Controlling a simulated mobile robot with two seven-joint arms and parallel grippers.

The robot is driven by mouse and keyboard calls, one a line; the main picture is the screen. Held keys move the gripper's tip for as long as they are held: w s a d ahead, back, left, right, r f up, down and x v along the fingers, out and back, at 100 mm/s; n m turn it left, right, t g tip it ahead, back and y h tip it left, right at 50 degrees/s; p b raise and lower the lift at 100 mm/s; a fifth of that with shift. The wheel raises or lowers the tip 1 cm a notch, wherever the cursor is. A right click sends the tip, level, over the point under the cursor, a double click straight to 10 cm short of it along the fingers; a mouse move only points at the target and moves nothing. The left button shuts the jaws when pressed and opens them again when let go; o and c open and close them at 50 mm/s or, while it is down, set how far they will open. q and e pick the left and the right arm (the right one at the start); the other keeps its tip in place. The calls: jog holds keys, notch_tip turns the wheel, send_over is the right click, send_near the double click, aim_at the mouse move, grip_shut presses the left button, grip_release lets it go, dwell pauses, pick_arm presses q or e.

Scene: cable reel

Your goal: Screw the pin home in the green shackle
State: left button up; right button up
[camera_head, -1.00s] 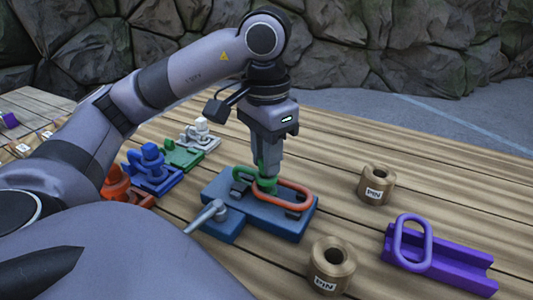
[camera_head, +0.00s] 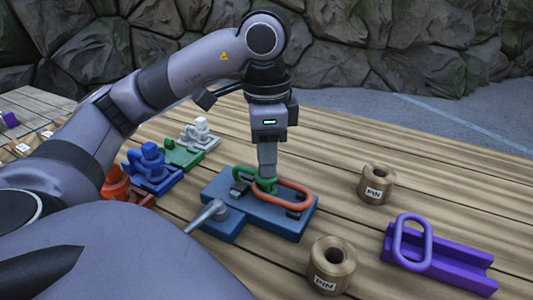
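The green shackle (camera_head: 240,187) sits at the blue fixture block (camera_head: 268,215), next to a long orange-red link (camera_head: 299,189) that seems to pass through it. My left gripper (camera_head: 267,176) points straight down over the shackle, its fingers close together at the green pin (camera_head: 265,185). The fingers look shut on the pin's top, though they hide most of it. How deep the pin sits in the shackle cannot be seen. My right gripper is not in view.
A grey lever (camera_head: 207,215) stands at the fixture's left. Blue (camera_head: 152,172), green (camera_head: 184,154) and white (camera_head: 200,137) holders stand behind left. Two tan "PIN" cylinders (camera_head: 376,185) (camera_head: 331,265) and a purple rail with a link (camera_head: 440,262) are at right. Bare planks lie between.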

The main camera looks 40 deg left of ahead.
pick_arm(q)
jog(key=shift+o, duration=1.2)
notch_tip(320, 180, up, 5)
jog(key=p, duration=0.4)
jog(key=shift+f, duration=0.2)
